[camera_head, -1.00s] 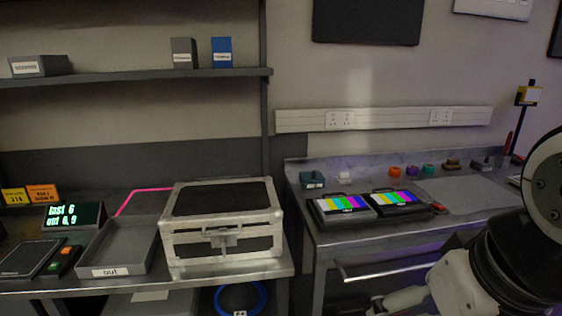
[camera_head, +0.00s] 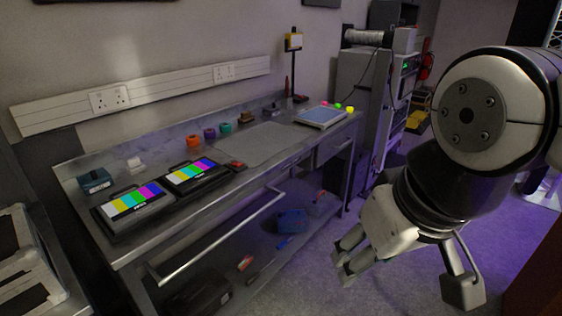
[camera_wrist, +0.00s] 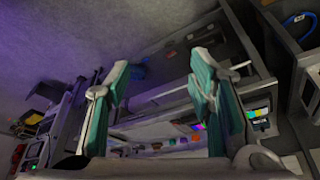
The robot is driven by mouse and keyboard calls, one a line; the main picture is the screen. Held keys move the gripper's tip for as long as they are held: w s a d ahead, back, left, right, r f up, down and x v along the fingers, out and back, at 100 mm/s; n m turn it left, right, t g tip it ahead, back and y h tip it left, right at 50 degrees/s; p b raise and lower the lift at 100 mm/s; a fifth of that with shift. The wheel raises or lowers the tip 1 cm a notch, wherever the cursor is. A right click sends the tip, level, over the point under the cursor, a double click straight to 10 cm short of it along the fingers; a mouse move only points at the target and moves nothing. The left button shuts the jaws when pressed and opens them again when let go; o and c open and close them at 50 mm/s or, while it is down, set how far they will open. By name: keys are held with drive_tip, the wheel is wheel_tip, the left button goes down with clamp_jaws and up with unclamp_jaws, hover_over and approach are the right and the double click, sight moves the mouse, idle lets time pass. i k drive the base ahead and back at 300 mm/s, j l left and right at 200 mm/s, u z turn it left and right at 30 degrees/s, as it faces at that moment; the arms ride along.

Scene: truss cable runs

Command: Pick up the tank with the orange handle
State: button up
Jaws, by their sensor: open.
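I cannot make out a tank with an orange handle in either view. My gripper (camera_head: 405,278) hangs at the right of the head view, in front of the bench and above the floor. Its fingers are spread and nothing shows between them. In the wrist view my gripper (camera_wrist: 160,78) shows two teal-padded fingers wide apart, with the tilted bench behind them.
A metal bench (camera_head: 190,218) holds two colour-bar monitors (camera_head: 135,203), small coloured rolls (camera_head: 210,134) and a blue-topped panel (camera_head: 321,117). A blue item (camera_head: 292,220) lies on its lower shelf. An equipment rack (camera_head: 365,85) stands beyond. Purple-lit floor (camera_head: 400,160) looks open.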

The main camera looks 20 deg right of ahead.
sight(320, 203)
drive_tip(key=z, duration=0.6)
drive_tip(key=i+j+z, duration=0.2)
drive_tip(key=i, duration=0.4)
drive_tip(key=i+j+z, duration=0.2)
drive_tip(key=i+j, duration=0.15)
drive_tip(key=i, duration=0.25)
drive_tip(key=i+j+z, duration=0.2)
drive_tip(key=i+j, duration=0.2)
drive_tip(key=i, duration=0.15)
